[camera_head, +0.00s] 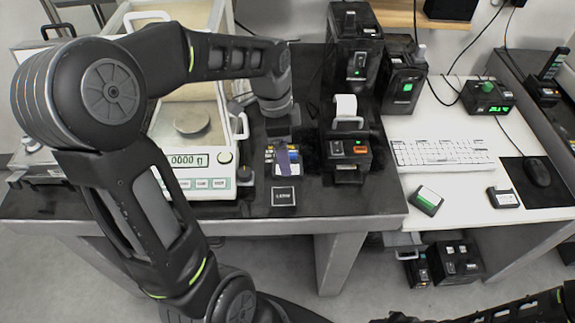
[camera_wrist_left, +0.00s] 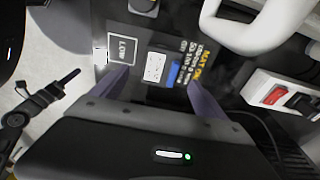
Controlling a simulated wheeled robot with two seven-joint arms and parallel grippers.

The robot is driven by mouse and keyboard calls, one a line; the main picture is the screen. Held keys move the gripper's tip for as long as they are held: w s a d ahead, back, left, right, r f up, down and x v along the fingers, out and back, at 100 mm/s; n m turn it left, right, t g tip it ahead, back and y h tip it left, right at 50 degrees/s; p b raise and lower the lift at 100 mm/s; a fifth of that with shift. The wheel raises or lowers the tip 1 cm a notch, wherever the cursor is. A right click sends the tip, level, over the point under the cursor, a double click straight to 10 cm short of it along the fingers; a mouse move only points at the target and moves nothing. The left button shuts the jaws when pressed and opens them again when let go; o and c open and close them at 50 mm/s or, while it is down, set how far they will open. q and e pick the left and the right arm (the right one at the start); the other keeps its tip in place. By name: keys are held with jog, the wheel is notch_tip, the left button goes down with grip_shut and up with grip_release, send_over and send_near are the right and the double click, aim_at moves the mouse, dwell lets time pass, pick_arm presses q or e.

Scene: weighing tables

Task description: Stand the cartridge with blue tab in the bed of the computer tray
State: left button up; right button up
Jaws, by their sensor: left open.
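The cartridge with blue tab (camera_wrist_left: 155,68) seems to be the small piece with a white face and a blue patch between my fingers in the left wrist view. In the head view my left gripper (camera_head: 283,157) points down over the dark table and partly hides this spot. In the left wrist view my left gripper (camera_wrist_left: 157,84) has its two purple fingers apart, one on each side of the piece. I cannot tell whether they touch it. I cannot pick out the computer tray with certainty. My right gripper is not in view.
A printed square label (camera_head: 284,196) lies in front of my gripper. A scale (camera_head: 200,186) stands to the left and a small printer (camera_head: 347,150) to the right. The white table holds a keyboard (camera_head: 443,152), a green-marked block (camera_head: 427,201) and a dark block (camera_head: 502,198).

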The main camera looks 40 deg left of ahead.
pick_arm(q)
jog(key=f, duration=0.5)
jog(key=shift+w+d, duration=0.25)
jog(key=shift+w, duration=0.05)
jog(key=shift+c, duration=0.5)
jog(key=c, duration=1.6)
jog(key=shift+o, duration=0.2)
notch_tip(320, 180, up, 10)
